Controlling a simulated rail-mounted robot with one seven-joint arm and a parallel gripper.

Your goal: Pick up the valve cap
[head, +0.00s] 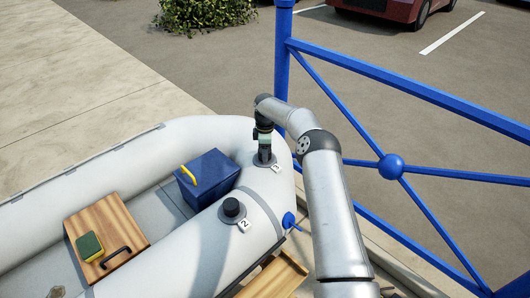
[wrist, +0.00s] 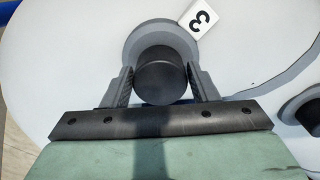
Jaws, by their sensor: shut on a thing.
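The black round valve cap (wrist: 162,78) is between the two fingers of my gripper (wrist: 160,88) in the wrist view. The fingers are shut on its sides. A grey round valve base (wrist: 140,38) shows behind it, beside a white tag (wrist: 199,18) marked 3. I cannot tell whether the cap is seated or slightly raised. In the head view my gripper (head: 264,155) points down at the grey-white boat tube and mostly hides this cap. Another black cap (head: 232,208) stands on the tube by a tag (head: 243,225) marked 2; a cap also shows at the wrist view's right edge.
Inside the inflatable boat (head: 180,135) are a blue box (head: 208,178) with a yellow handle and a wooden board (head: 105,235) with a green-yellow sponge (head: 89,246). A blue railing (head: 410,85) stands close to the right of my arm.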

